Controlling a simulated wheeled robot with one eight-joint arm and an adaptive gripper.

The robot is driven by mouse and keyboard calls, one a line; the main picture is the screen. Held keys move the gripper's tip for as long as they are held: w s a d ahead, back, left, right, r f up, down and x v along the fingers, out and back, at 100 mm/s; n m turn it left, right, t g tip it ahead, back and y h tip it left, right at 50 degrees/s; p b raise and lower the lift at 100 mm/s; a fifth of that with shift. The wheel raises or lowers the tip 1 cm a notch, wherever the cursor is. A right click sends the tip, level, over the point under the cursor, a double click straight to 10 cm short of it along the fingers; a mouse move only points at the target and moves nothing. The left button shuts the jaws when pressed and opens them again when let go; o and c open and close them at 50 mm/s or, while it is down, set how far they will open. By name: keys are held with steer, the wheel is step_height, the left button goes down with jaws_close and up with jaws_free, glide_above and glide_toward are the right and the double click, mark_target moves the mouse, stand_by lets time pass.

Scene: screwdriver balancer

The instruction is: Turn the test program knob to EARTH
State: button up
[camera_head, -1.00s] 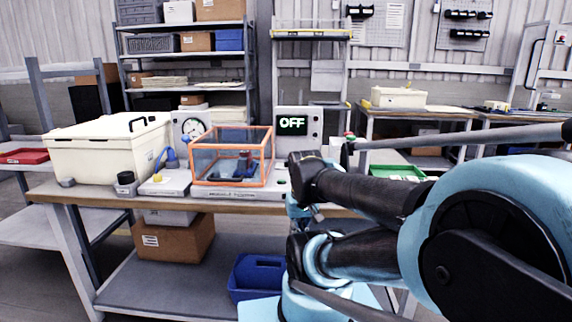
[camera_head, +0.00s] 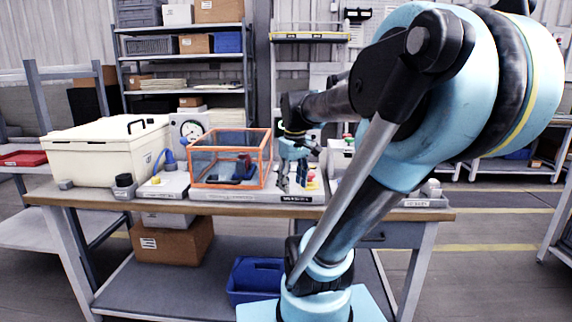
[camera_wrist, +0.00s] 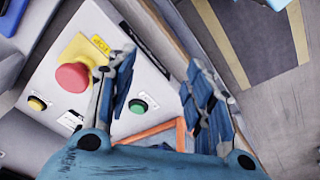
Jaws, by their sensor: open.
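My gripper (camera_head: 292,179) is open and empty at the right end of the test panel (camera_head: 258,195), beside the orange-framed clear box (camera_head: 230,170). In the wrist view, my gripper (camera_wrist: 160,62) has its fingers spread over the panel's edge. A red mushroom button (camera_wrist: 72,77) on a yellow base and a green button (camera_wrist: 138,106) show there, the green one between the fingers. I cannot make out the test program knob or an EARTH label. My arm covers most of the display.
A cream case (camera_head: 105,155), a dial gauge (camera_head: 191,129) and a small unit with a blue-and-yellow part (camera_head: 165,183) stand left of the clear box. The bench (camera_head: 100,198) has little free room along its front edge. A blue bin (camera_head: 254,279) is below.

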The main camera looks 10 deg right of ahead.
steer(key=w+d+r+n+g, duration=0.1)
steer(key=w+r+n, duration=0.3)
steer(key=w+r, duration=0.55)
steer(key=w+d+r+n, duration=0.2)
steer(key=w+r+n, duration=0.25)
steer(key=w, duration=0.95)
steer(key=f, duration=1.1)
steer(key=w+f, duration=0.1)
steer(key=f, duration=0.4)
steer(key=shift+w+d+f, duration=0.1)
steer(key=shift+d+f, duration=0.05)
steer(key=shift+f, duration=0.05)
steer(key=c, duration=1.1)
